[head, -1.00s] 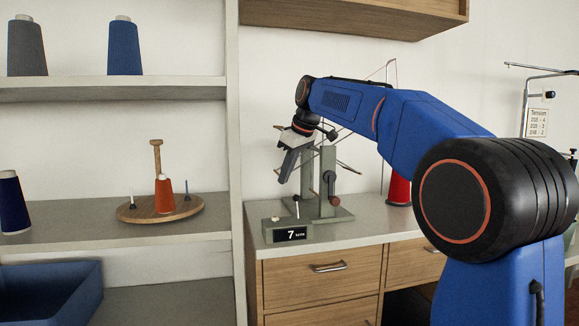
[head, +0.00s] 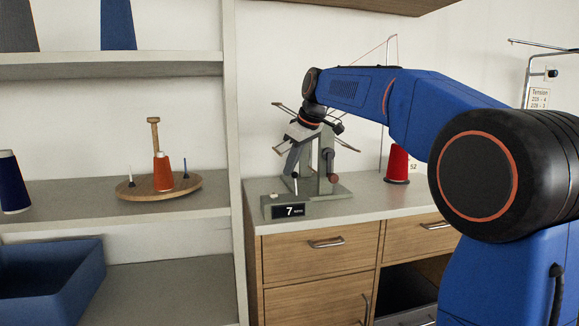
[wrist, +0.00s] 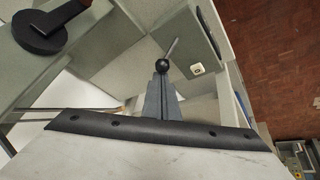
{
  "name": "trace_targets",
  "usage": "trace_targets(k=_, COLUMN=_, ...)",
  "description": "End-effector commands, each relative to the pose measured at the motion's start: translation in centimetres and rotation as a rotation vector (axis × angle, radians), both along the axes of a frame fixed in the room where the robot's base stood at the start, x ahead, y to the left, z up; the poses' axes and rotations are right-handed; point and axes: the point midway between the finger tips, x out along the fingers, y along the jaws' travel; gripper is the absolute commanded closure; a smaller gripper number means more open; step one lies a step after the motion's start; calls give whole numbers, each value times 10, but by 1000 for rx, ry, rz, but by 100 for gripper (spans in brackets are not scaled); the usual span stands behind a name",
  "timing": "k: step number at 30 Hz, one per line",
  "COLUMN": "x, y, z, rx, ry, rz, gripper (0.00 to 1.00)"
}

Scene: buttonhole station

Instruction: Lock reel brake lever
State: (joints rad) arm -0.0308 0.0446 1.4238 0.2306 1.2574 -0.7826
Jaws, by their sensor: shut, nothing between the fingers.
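The reel stand (head: 329,187) is a grey-green frame with thin reel arms on the counter, partly hidden behind my wrist. The brake lever (head: 296,186) is a short thin rod on the stand's base, beside the turns display. In the wrist view its black ball knob (wrist: 162,66) is right at the tips of my fingers, with the rod running up and right from it. My gripper (wrist: 161,80) is shut and empty, its tips at or very near the knob; I cannot tell if they touch. In the head view my gripper (head: 289,173) points down just above the lever.
The display (head: 291,210) reads 7. A crank with a reddish handle (head: 333,179) is on the stand's right. A red thread cone (head: 397,164) stands further right on the counter (head: 360,208). Shelves with cones and a blue bin (head: 50,280) are on the left.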

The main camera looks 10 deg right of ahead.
Motion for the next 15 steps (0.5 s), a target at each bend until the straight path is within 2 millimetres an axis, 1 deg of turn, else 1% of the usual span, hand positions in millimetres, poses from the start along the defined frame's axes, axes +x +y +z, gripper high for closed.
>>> trace_targets(k=15, x=-7, y=0, z=2, rx=0, ry=-68, rz=1, gripper=100)
